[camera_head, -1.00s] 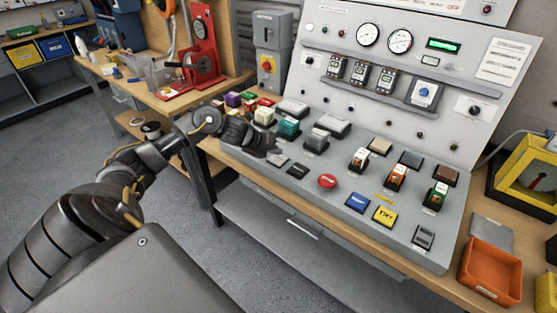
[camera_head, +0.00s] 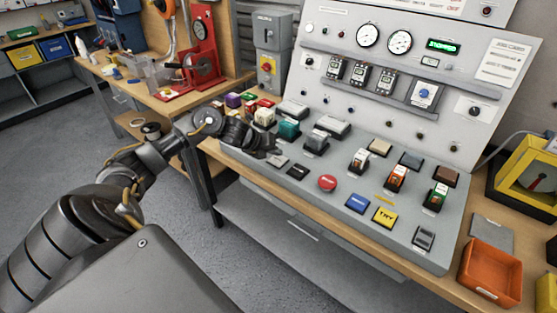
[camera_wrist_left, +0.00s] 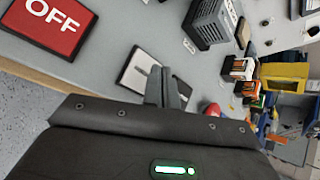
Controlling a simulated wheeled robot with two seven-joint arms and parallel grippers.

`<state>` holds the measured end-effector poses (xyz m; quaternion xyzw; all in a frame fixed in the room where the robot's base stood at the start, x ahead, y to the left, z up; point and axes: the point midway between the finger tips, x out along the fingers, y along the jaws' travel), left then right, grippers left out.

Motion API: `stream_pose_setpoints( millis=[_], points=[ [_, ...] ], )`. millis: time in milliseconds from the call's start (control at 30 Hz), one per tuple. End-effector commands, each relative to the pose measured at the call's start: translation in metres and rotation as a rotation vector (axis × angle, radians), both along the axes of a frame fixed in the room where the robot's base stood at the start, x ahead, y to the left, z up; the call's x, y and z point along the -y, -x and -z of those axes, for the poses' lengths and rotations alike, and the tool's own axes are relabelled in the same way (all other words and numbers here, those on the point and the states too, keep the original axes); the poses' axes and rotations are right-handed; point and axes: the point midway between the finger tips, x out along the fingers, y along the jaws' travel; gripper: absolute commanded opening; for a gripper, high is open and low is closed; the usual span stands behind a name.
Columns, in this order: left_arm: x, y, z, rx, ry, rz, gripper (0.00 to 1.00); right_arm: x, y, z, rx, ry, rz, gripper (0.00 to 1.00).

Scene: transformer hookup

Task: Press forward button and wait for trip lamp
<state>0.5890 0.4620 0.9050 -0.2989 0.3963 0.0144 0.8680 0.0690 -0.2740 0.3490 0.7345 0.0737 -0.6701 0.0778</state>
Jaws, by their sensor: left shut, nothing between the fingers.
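My left gripper (camera_head: 272,148) is shut and empty, low over the left part of the sloped grey control panel. In the left wrist view its fingertips (camera_wrist_left: 163,80) are at a black-and-white pad (camera_wrist_left: 143,70); I cannot tell whether they touch it. No label for forward is readable. A yellow pad (camera_head: 384,215) with dark lettering lies at the panel's front, beside a blue pad (camera_head: 357,203); I cannot tell which lamp is the trip lamp. A green display (camera_head: 443,45) shows bright text, too small to read surely. My right gripper is out of view.
A red round button (camera_head: 327,182) stands right of the gripper. Several switch blocks, such as a teal one (camera_head: 288,127), stand behind it. A red OFF plate (camera_wrist_left: 52,22) shows in the left wrist view. An orange bin (camera_head: 491,272) is at the right.

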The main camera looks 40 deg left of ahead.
Motion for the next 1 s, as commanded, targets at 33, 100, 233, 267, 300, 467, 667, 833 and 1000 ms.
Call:
stream_pose_setpoints(
  millis=[33, 100, 233, 267, 300, 467, 667, 833, 1000],
  points=[
    [0.0, 0.0, 0.0, 0.0, 0.0, 0.0, 0.0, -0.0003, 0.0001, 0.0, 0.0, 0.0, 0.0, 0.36],
    [0.0, 0.0, 0.0, 0.0, 0.0, 0.0, 0.0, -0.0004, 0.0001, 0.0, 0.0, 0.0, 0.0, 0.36],
    [0.0, 0.0, 0.0, 0.0, 0.0, 0.0, 0.0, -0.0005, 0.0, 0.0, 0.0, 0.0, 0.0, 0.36],
    [0.0, 0.0, 0.0, 0.0, 0.0, 0.0, 0.0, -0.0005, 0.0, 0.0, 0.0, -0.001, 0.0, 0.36],
    [0.0, 0.0, 0.0, 0.0, 0.0, 0.0, 0.0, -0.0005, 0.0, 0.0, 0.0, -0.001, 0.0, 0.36],
    [0.0, 0.0, 0.0, 0.0, 0.0, 0.0, 0.0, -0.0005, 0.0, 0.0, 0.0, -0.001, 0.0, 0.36],
    [0.0, 0.0001, 0.0011, 0.0, 0.0, 0.0, 0.0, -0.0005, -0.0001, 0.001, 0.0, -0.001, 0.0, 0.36],
    [0.0001, 0.0003, 0.0074, -0.001, 0.0, 0.001, 0.0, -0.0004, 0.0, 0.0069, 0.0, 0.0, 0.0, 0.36],
    [0.0002, 0.0003, 0.009, -0.001, 0.0, 0.001, 0.0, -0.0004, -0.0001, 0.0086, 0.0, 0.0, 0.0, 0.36]
  ],
)
